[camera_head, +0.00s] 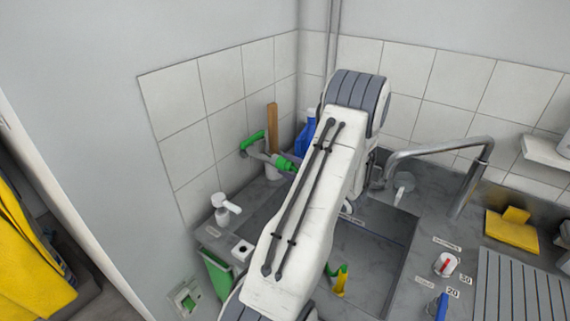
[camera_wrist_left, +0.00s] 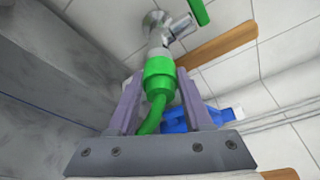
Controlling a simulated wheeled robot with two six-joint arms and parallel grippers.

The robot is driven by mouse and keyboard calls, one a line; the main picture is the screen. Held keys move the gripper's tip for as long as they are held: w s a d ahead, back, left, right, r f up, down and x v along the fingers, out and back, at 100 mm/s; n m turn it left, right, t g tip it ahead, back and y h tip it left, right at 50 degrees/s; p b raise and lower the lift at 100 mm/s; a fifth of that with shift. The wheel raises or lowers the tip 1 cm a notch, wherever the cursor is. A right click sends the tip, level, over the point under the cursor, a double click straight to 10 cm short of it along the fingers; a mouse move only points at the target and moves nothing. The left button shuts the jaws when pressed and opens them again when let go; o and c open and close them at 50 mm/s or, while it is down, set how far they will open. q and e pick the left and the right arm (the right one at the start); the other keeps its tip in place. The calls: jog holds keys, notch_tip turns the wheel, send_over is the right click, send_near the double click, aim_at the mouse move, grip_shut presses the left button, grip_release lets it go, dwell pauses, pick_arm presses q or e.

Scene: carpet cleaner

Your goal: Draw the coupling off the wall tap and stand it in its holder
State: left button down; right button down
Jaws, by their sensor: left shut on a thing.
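The wall tap (camera_head: 258,154) with a green lever stands out from the left tiled wall; it also shows in the left wrist view (camera_wrist_left: 158,38). The green coupling (camera_wrist_left: 159,72) sits at the end of the tap's spout, in line with it and apparently touching; it shows in the head view too (camera_head: 286,163). A green hose runs down from it. My left gripper (camera_wrist_left: 160,98) is shut on the coupling, one finger on each side. My arm hides most of this gripper in the head view. A white block with a dark hole (camera_head: 242,250), possibly the holder, stands on the counter.
A white soap dispenser (camera_head: 225,210) stands left of the sink (camera_head: 370,255). A blue bottle (camera_head: 304,136) and a wooden piece (camera_head: 272,128) stand in the back corner.

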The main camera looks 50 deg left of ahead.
pick_arm(q)
jog(key=shift+w+d, duration=0.15)
jog(key=shift+d, duration=0.45)
jog(key=shift+d+b, duration=0.15)
jog(key=shift+b, duration=0.15)
jog(key=shift+w+d, duration=0.25)
jog(key=shift+d, duration=0.35)
jog(key=shift+w+d, duration=0.2)
jog(key=shift+d, duration=0.4)
jog(key=shift+s+a+b, duration=0.2)
jog(key=shift+a+b, duration=0.15)
jog(key=shift+a, duration=0.3)
jog(key=shift+s+a+b, duration=0.25)
jog(key=shift+a+b, duration=0.1)
jog(key=shift+a, duration=0.3)
jog(key=shift+s+a+b, duration=0.2)
jog(key=shift+a+b, duration=0.15)
jog(key=shift+a, duration=0.3)
jog(key=shift+c, duration=1.2)
grip_release()
jog(key=shift+a, duration=0.1)
jog(key=w+d+b, duration=0.1)
jog(key=w+d, duration=0.1)
jog(key=d, duration=0.6)
jog(key=shift+d+r, duration=0.2)
jog(key=shift+d, duration=0.2)
